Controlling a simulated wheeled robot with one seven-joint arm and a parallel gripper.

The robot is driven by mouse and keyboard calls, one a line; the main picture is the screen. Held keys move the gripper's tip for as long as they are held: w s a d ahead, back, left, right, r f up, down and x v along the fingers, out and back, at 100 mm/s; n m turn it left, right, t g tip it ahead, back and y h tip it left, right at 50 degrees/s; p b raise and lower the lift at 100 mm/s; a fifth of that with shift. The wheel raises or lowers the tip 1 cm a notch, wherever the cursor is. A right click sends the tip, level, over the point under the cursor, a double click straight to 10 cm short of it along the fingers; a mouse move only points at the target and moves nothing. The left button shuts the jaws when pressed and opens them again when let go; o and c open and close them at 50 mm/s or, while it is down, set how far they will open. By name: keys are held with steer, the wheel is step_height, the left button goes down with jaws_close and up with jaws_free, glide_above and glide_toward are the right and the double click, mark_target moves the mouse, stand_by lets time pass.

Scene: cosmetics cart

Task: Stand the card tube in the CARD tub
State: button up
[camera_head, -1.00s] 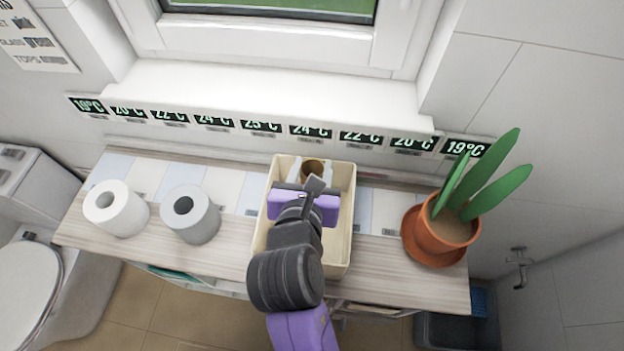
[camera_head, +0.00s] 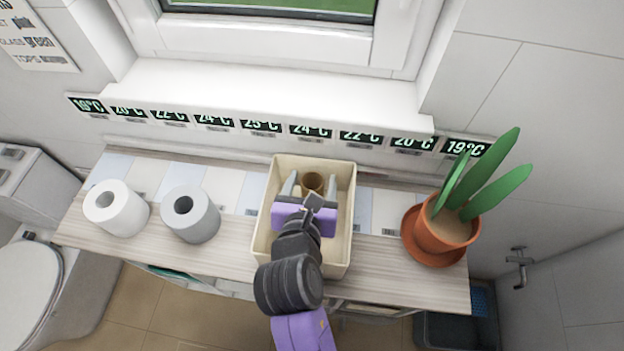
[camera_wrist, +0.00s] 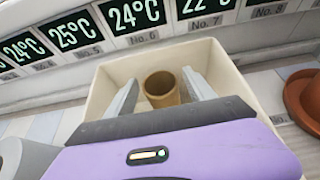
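The brown card tube (camera_head: 313,182) stands about upright inside the cream tub (camera_head: 346,225), toward its back wall. Its open round top also shows in the wrist view (camera_wrist: 161,88). My gripper (camera_head: 311,184) reaches into the tub from the front. Its two grey fingers stand apart on either side of the tube, with visible gaps, so it is open; the fingers show in the wrist view too (camera_wrist: 160,92). A brown strip beside the right finger is partly hidden. The tube's foot is hidden, and no CARD wording is readable on the tub (camera_wrist: 236,88).
A white roll (camera_head: 117,208) and a grey roll (camera_head: 190,214) stand on the shelf (camera_head: 150,252) left of the tub. A potted plant (camera_head: 445,228) stands to the right. Temperature displays line the wall behind. Some shelf is free between tub and plant.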

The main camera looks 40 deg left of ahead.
steer(key=shift+r, duration=0.2)
steer(key=v, duration=1.2)
steer(key=shift+b, duration=0.35)
steer(key=shift+f, duration=0.1)
